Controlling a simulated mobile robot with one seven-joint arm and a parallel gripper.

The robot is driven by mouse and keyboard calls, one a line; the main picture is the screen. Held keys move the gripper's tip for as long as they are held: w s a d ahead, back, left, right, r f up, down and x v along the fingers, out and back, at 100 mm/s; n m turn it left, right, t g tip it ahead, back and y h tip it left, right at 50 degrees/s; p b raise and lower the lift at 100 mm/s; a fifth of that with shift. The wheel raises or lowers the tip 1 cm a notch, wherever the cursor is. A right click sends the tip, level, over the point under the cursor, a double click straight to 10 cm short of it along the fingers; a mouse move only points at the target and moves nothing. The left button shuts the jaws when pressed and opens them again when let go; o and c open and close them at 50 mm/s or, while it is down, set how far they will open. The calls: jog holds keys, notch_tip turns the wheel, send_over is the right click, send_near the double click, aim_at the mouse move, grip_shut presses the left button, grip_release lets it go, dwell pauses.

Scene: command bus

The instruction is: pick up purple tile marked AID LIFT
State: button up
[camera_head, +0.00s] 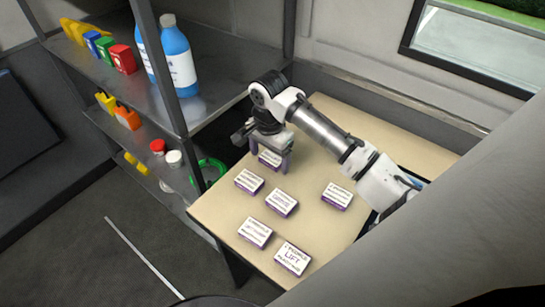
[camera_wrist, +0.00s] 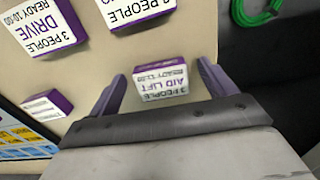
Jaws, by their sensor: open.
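The purple tile marked AID LIFT (camera_wrist: 160,82), with a white label and purple edges, lies on the tan table (camera_head: 215,212). In the wrist view it lies between the two purple fingers of my gripper (camera_wrist: 165,88), with a gap on each side. In the head view my gripper (camera_head: 270,163) points down over the far left part of the table, and a tile (camera_head: 269,159) shows between its fingers, partly hidden. My gripper is open and holds nothing.
Other similar tiles lie nearby: one marked DRIVE (camera_wrist: 42,28), another (camera_head: 281,203), and several more toward the table's front. A metal shelf (camera_head: 205,105) with blue bottles (camera_head: 180,60) stands left of the table. A green coil (camera_head: 209,172) sits on its lower level.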

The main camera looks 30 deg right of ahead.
jog(key=shift+c, duration=0.3)
jog(key=c, duration=1)
jog(key=shift+c, duration=0.2)
jog(key=shift+r, duration=0.15)
